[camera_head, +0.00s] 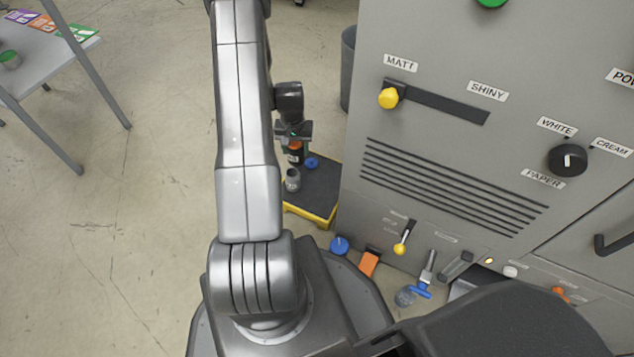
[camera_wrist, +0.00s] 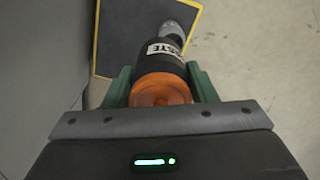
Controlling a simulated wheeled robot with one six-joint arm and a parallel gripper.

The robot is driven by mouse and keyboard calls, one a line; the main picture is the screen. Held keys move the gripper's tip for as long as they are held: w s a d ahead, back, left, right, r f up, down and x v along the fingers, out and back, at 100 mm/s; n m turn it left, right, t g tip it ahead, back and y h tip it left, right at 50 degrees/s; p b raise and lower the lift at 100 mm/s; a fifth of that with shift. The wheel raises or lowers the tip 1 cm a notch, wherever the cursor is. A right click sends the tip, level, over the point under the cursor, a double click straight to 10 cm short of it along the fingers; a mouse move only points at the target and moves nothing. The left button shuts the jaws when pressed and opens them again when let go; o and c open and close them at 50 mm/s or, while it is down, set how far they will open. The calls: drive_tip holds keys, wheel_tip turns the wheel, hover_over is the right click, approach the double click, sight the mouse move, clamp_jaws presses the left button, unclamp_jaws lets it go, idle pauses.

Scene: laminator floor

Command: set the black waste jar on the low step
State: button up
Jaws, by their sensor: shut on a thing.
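The black waste jar (camera_wrist: 163,66) has an orange lid and a white label reading "WASTE". My gripper (camera_wrist: 159,86) is shut on it, with green finger pads on both sides. In the head view the jar (camera_head: 295,158) hangs under my gripper (camera_head: 293,141), over or at the far left part of the low step. The low step (camera_head: 318,203) has a dark top and a yellow edge, beside the grey machine. It also shows in the wrist view (camera_wrist: 112,50). I cannot tell whether the jar touches the step.
A grey jar (camera_head: 292,181) stands at the step's left edge, close to the held jar. A blue item (camera_head: 311,162) is on the step. The machine (camera_head: 450,130) rises at the right. A grey bin (camera_head: 348,70) stands behind.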

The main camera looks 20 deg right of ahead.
drive_tip(key=m, duration=0.2)
hover_over(317, 199)
drive_tip(key=d, duration=0.1)
wheel_tip(317, 199, down, 8)
drive_tip(key=shift+s+d+f+b, duration=0.15)
drive_tip(key=shift+f+b, duration=0.85)
drive_tip(key=shift+f, duration=1.65)
drive_tip(key=shift+s+d+f+b, duration=0.2)
drive_tip(key=shift+f+b, duration=0.75)
drive_tip(key=shift+f, duration=1.7)
drive_tip(key=shift+s+a+f, duration=0.1)
drive_tip(key=shift+a, duration=0.05)
drive_tip(key=o, duration=0.7)
drive_tip(key=shift+f, duration=0.15)
drive_tip(key=o, duration=0.5)
drive_tip(key=shift+c, duration=0.2)
